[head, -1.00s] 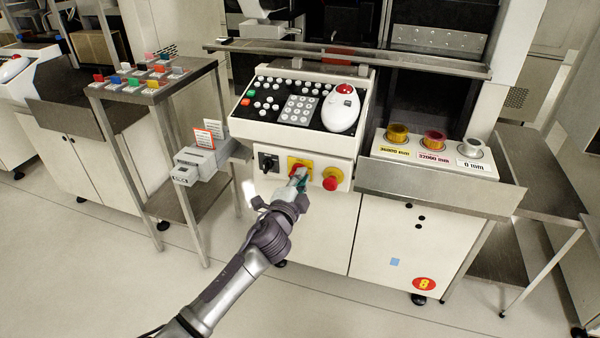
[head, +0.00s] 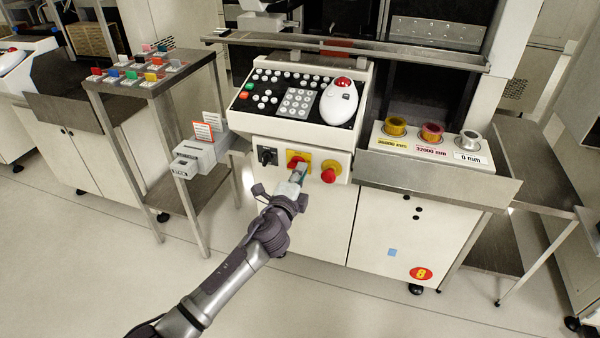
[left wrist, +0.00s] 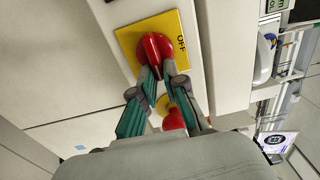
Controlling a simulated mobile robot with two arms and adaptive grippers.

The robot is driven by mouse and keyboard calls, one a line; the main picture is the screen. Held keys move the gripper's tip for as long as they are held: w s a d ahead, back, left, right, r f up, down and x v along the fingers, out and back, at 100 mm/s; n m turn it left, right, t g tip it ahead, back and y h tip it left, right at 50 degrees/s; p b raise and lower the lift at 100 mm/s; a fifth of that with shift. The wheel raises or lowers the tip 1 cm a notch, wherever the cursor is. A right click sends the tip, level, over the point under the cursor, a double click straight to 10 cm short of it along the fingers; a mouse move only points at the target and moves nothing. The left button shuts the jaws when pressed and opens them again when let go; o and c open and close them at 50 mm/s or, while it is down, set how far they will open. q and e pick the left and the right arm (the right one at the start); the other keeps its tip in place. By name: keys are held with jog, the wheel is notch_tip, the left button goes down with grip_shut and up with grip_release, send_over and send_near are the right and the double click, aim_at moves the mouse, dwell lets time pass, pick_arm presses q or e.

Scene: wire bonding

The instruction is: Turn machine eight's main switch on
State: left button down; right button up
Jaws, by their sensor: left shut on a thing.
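The main switch is a red rotary handle (head: 294,161) on a yellow plate (head: 304,155) on the front panel of machine eight. The left wrist view shows the handle (left wrist: 152,50) close up, with the word OFF on its yellow plate (left wrist: 180,28). My left gripper (head: 298,172) is at the switch. Its two green-padded fingers close on the near end of the handle in the left wrist view (left wrist: 158,82). The fingers partly hide the handle in the head view. My right gripper is not in view.
A red knob on a round yellow base (head: 330,171) is just right of the switch, and a black rotary switch (head: 267,156) is to its left. A keypad console (head: 300,98) is above. A red-yellow 8 label (head: 421,273) marks the cabinet. A small table (head: 150,85) stands left.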

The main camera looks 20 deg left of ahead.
pick_arm(q)
jog(key=c, duration=1.2)
grip_release()
jog(key=s, duration=1.2)
jog(key=shift+a, duration=0.15)
